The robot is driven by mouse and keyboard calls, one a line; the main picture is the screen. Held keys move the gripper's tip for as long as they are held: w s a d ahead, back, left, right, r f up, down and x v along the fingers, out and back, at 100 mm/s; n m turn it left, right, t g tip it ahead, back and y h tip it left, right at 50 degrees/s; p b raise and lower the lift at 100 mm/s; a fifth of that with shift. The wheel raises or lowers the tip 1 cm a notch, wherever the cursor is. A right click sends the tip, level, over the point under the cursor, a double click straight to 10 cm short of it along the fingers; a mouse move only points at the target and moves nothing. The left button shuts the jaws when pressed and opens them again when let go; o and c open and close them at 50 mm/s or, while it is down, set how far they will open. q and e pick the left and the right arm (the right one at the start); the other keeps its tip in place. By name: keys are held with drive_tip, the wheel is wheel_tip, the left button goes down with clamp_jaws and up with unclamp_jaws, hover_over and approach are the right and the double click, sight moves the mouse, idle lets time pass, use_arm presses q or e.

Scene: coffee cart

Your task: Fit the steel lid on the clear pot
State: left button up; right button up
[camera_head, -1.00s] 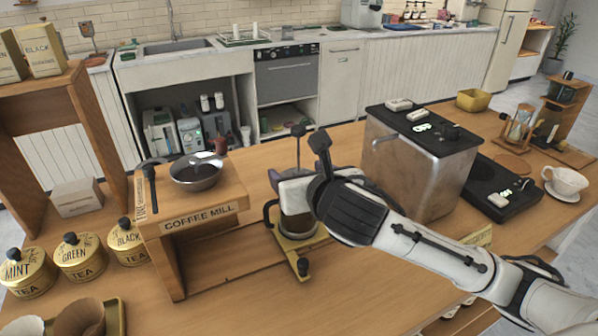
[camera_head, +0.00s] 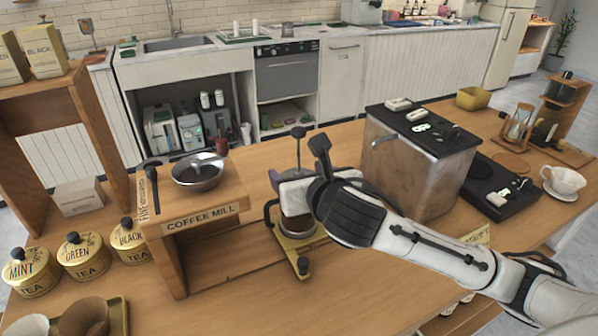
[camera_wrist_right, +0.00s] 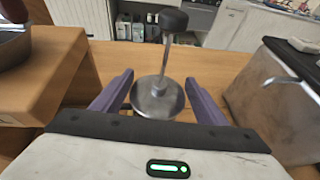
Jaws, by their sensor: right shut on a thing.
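The steel lid (camera_wrist_right: 157,101) is a shiny disc with an upright rod and black knob; it sits between the purple fingers of my right gripper (camera_wrist_right: 159,84) in the right wrist view. My right gripper is shut on it. In the head view the lid's rod and knob (camera_head: 298,133) rise behind the white hand, and the disc is hidden. The clear pot (camera_head: 302,228), with a black handle, stands on a brass-coloured base directly below the hand, which covers its upper part. I cannot tell whether the lid touches the pot. My left gripper is out of view.
The wooden coffee mill stand (camera_head: 203,217) with a metal bowl (camera_head: 198,176) is left of the pot. A large steel box machine (camera_head: 412,165) stands close on the right. Tea tins (camera_head: 82,257) are at far left.

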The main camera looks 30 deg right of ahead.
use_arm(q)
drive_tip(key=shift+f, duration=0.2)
use_arm(e)
drive_tip(key=shift+f, duration=0.55)
idle(0.3)
drive_tip(key=o, duration=0.8)
drive_tip(key=shift+o, duration=0.2)
